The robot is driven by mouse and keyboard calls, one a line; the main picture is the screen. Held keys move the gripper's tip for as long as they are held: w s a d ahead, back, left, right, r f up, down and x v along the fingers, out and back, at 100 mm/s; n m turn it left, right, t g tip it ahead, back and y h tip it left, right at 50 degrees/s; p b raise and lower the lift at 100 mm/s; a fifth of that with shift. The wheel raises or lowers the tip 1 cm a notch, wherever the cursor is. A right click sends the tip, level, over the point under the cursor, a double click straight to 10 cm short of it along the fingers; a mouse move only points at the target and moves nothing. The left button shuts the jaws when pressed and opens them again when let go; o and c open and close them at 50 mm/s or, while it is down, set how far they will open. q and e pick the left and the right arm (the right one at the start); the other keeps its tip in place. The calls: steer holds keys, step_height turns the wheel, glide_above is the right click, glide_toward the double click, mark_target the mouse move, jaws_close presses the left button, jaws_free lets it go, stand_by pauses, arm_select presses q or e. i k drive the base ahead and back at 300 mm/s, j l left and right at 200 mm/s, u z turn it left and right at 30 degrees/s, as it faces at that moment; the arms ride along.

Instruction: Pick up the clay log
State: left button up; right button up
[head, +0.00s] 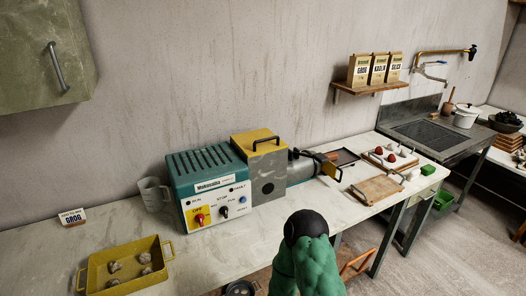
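I cannot make out a clay log for certain. A yellow tray (93,277) at the lower left of the bench holds several grey-brown clay lumps, none clearly log-shaped. A teal machine (205,162) with a red knob and a black knob stands at the middle of the bench. Joined to its right is a grey and yellow box (267,168), with a dark barrel (301,164) reaching right from it. No clay shows clearly at the barrel's end. Neither of my grippers is in view.
A grey jug (152,193) and a grog sign (72,217) stand left of the machine. Right of it lie a dark tray (343,154), a wooden board (378,188) and a board of red and white pieces (377,160). A sink unit (433,135) stands further right.

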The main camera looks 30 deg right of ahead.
mark_target(333, 156)
steer(key=l+u, duration=0.25)
steer(key=l, duration=0.2)
steer(key=k+l+u, duration=0.1)
steer(key=l+u, duration=0.2)
steer(key=k+l+u, duration=0.25)
steer(key=l, duration=0.3)
steer(key=l+u, duration=0.25)
steer(key=l, duration=0.15)
steer(key=k+l+u, duration=0.55)
steer(key=i+l, duration=0.1)
